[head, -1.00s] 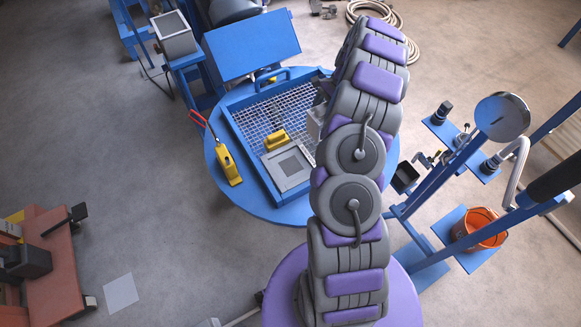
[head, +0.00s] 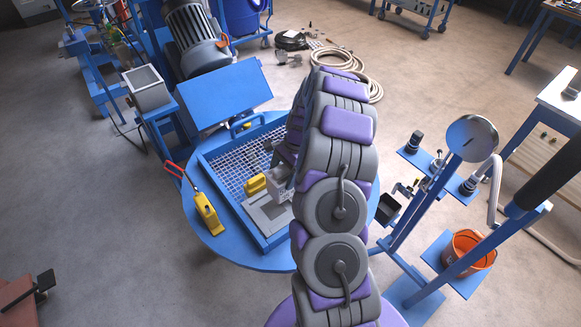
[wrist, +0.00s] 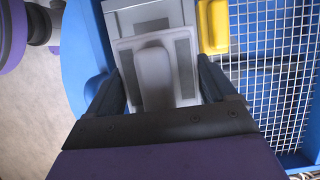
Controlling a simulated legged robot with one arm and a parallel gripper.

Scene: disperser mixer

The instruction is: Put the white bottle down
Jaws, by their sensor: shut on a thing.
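The white bottle (wrist: 155,75) is between the two dark fingers of my gripper (wrist: 160,92) in the wrist view, and the gripper is shut on it. In the head view the pale bottle (head: 281,187) shows partly beside my arm, at the right edge of the grey square plate (head: 258,214). My gripper (head: 279,172) is mostly hidden behind my arm there. The bottle appears over or just above the plate; I cannot tell whether its base touches.
A yellow block (head: 256,183) lies on the mesh of the blue tray (head: 222,205), close to the bottle. A blue stand with an orange bucket (head: 468,250) is at right.

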